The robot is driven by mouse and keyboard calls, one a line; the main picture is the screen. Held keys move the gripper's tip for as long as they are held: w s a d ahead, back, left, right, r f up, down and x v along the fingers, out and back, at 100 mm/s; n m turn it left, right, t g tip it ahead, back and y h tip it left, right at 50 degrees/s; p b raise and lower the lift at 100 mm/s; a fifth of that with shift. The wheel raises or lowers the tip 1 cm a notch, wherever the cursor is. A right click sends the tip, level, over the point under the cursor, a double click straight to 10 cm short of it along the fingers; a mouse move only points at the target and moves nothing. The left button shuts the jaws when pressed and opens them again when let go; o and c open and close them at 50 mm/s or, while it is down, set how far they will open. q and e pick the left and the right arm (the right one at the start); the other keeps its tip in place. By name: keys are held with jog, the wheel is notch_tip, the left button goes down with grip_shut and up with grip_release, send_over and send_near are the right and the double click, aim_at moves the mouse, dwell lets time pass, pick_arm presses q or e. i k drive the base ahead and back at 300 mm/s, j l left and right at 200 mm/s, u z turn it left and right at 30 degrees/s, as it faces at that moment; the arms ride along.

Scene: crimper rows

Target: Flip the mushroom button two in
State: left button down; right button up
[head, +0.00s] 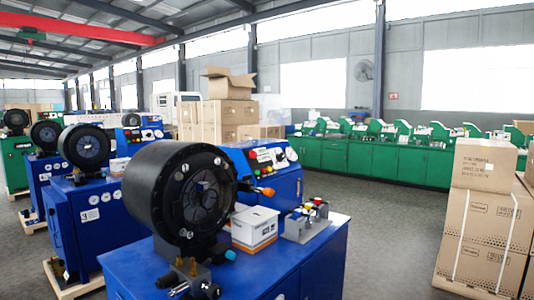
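A small metal block (306,223) with several coloured knobs or buttons on top sits on the blue machine's tabletop, right of centre. A red button (318,201) and a yellow one (308,207) stand out on it. They are too small to tell which is the mushroom button two or how far each is pressed. The blue control panel (285,178) behind has gauges and small coloured controls. An orange knob (267,191) on a lever shows beside the crimper head. Neither of my grippers is in view.
A large black crimper head (150,188) fills the left of the nearest blue machine (240,275). A white box (254,228) stands between it and the metal block. Similar machines line the left. Stacked cartons (483,225) stand at right. Grey floor (385,235) is open between.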

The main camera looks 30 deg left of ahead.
aim_at(253, 154)
jog(key=i+l, duration=0.1)
jog(key=i, duration=0.35)
jog(key=i+l+u, duration=0.15)
jog(key=i, duration=0.25)
jog(key=i+l, duration=0.15)
jog(key=i, duration=0.25)
jog(key=i+l+u, duration=0.15)
jog(key=i, duration=0.3)
